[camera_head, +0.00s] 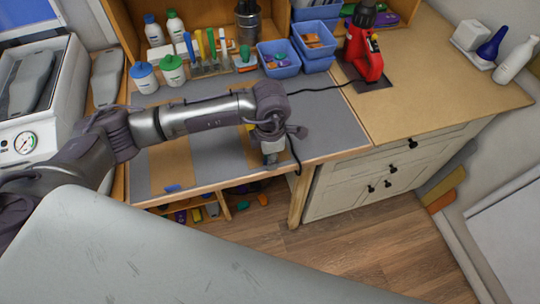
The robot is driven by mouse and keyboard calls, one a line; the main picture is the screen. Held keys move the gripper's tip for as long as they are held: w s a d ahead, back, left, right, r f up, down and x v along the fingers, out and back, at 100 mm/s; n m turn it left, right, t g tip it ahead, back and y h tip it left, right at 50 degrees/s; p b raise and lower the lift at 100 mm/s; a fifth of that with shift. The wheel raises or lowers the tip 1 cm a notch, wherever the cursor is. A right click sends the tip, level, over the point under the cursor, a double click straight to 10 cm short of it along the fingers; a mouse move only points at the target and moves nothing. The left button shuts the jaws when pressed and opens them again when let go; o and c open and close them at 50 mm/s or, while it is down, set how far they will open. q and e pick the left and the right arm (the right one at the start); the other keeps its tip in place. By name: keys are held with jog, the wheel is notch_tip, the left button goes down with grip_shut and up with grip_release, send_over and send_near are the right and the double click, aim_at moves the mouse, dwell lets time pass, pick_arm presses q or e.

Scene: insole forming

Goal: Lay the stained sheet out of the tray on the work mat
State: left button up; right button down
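The grey work mat (335,125) covers the top of the wooden bench. My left arm reaches across it from the left. My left gripper (270,158) points down over the mat near the bench's front edge. Its fingers are small and dark, and I cannot tell whether they are open or shut. A tan strip (170,165) shows on the left of the mat, and another tan patch is partly hidden beside the gripper. I cannot make out a stained sheet or its tray. My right gripper is not in view.
Blue bins (278,60), a red tool (364,45) and bottles (172,70) stand along the back. A black cable crosses the mat. A machine with a gauge (25,142) stands left. A large grey surface hides the foreground. The right bench top is mostly clear.

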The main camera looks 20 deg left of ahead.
pick_arm(q)
jog(key=shift+r, duration=0.45)
notch_tip(320, 180, up, 12)
jog(key=b, duration=0.3)
jog(key=shift+f, duration=0.25)
